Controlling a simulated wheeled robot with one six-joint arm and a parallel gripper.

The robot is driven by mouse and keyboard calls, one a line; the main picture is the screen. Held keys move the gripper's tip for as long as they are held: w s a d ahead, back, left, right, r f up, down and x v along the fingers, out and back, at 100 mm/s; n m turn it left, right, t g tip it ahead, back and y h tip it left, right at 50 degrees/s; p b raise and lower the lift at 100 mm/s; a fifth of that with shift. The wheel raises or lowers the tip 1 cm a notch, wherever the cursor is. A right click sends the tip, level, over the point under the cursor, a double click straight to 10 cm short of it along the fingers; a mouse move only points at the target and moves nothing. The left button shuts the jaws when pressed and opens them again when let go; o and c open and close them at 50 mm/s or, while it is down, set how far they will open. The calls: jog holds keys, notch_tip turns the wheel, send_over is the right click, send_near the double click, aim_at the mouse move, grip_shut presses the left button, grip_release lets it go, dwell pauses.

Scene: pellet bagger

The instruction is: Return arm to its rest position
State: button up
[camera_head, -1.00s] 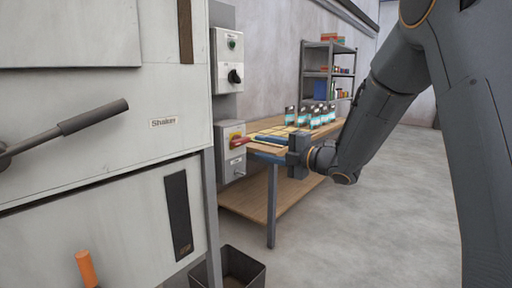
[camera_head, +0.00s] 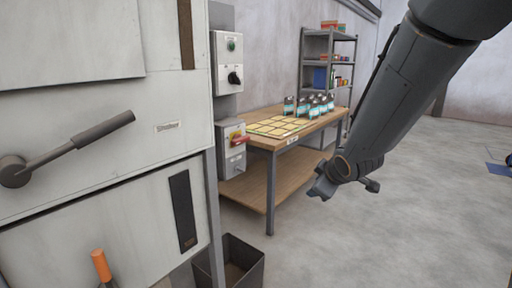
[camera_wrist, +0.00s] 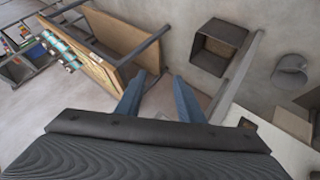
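My gripper (camera_head: 322,190) hangs in the air in front of the wooden workbench in the head view, with my dark grey arm reaching down to it from the upper right. In the wrist view, its two blue fingers (camera_wrist: 159,88) stand apart with only floor between them. It is open and empty, touching nothing that I can see.
On the left stands the shaker cabinet (camera_head: 95,100) with a lever. A dark bin (camera_head: 245,262) sits below. The workbench (camera_head: 272,143) holds cards and bottles.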

jog(key=s+f+m+g+p, duration=0.1)
jog(key=s+m+g, duration=0.3)
jog(key=s, duration=1.1)
jog(key=s+f+m+g+h+p, duration=0.1)
jog(key=s+m+g, duration=0.4)
jog(key=s, duration=0.9)
jog(key=shift+s+d+f+m+g+p, duration=0.35)
jog(key=shift+d+f+m+p, duration=0.15)
jog(key=shift+m+p, duration=0.55)
jog(key=shift+a, duration=0.1)
